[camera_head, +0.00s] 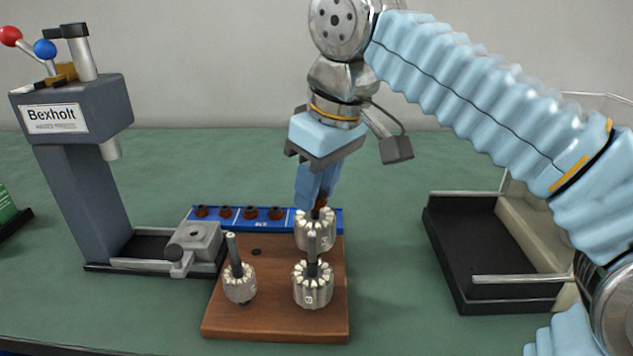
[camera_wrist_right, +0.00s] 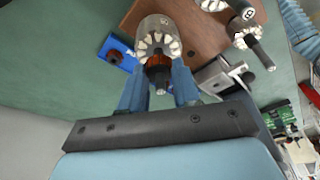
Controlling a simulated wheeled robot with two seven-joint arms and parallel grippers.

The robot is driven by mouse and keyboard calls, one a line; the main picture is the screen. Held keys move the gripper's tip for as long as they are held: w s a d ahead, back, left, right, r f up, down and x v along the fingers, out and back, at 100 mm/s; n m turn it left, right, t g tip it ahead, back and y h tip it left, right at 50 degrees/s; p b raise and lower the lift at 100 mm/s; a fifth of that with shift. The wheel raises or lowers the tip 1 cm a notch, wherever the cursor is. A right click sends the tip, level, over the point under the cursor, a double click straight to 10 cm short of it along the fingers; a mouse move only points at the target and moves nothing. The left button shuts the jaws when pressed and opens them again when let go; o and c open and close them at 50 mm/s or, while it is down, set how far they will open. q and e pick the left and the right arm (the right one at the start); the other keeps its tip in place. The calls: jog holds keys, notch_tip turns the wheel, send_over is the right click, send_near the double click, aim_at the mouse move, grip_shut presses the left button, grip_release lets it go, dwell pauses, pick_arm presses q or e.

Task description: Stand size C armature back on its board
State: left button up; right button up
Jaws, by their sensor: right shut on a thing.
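My right gripper (camera_head: 317,205) reaches down from above, its blue fingers shut on the top of an armature (camera_head: 315,233) with a pale slotted body and a reddish-brown collar. This armature is upright or nearly so at the back right of the wooden board (camera_head: 275,322); I cannot tell whether its foot touches the board. In the right wrist view the right gripper (camera_wrist_right: 160,82) has the brown collar of the armature (camera_wrist_right: 158,32) between its fingers. Two other armatures stand on the board, one front left (camera_head: 239,287) and one front right (camera_head: 312,290). Their size letters are too small to read surely.
A dark hole (camera_head: 256,252) shows at the board's back left. A blue rail (camera_head: 238,226) with several brown collars lies behind the board. A Bexholt press (camera_head: 75,150) stands at left, a black tray (camera_head: 490,250) at right. Green mat lies clear between board and tray.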

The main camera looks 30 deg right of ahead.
jog(key=shift+f, duration=0.45)
jog(key=o, duration=1.1)
jog(key=shift+c, duration=0.2)
jog(key=shift+r, duration=0.1)
jog(key=shift+w+p+v, duration=0.25)
jog(key=shift+p+v, duration=0.75)
jog(key=shift+v, duration=0.1)
jog(key=shift+a+r+p, duration=0.1)
jog(key=shift+r+p, duration=0.35)
jog(key=shift+r, duration=0.6)
